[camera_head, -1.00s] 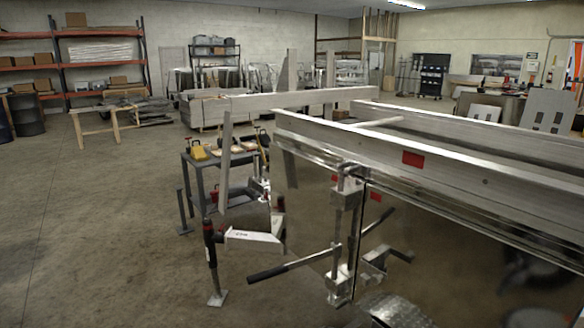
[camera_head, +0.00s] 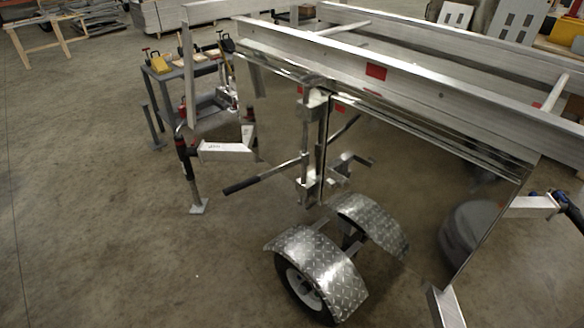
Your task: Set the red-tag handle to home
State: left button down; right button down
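A long lever handle with a black grip (camera_head: 242,185) sticks out to the left from the vertical latch bar (camera_head: 307,145) on the trailer's polished end panel. A small red tag (camera_head: 299,90) shows near the top of that bar. I cannot tell for certain that this lever is the red-tag handle. It slopes down toward its grip and stands away from the panel, which mirrors it. A jack stand (camera_head: 190,165) with red and black parts and a white bracket stands left of the lever. Neither of my grippers is in view, and nothing is seen touching the lever.
The trailer (camera_head: 470,100) fills the right half. A diamond-plate fender (camera_head: 315,272) over a wheel stands in front of the panel. A metal cart (camera_head: 170,85) with tools is behind the jack stand. A blue-and-black fitting (camera_head: 558,203) shows at the right edge. Floor at left is clear.

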aim_at(303, 159)
jog(key=i+j+z, duration=0.15)
jog(key=z, duration=0.3)
jog(key=i+j+z, duration=0.1)
jog(key=z, duration=0.35)
jog(key=j+z, duration=0.25)
jog(key=z, duration=0.2)
jog(key=i+j+z, duration=0.1)
jog(key=j+z, duration=0.15)
jog(key=z, duration=0.2)
jog(key=j+z, duration=0.15)
jog(key=j, duration=0.4)
jog(key=j+z, duration=0.1)
jog(key=j, duration=0.4)
jog(key=j+z, duration=0.15)
jog(key=j, duration=0.4)
jog(key=k+j+z, duration=0.1)
jog(key=j, duration=0.4)
jog(key=k+j+z, duration=0.15)
jog(key=j, duration=0.4)
jog(key=j+z, duration=0.1)
jog(key=j, duration=0.4)
jog(key=k+j, duration=0.1)
jog(key=j, duration=0.45)
jog(key=k, duration=0.05)
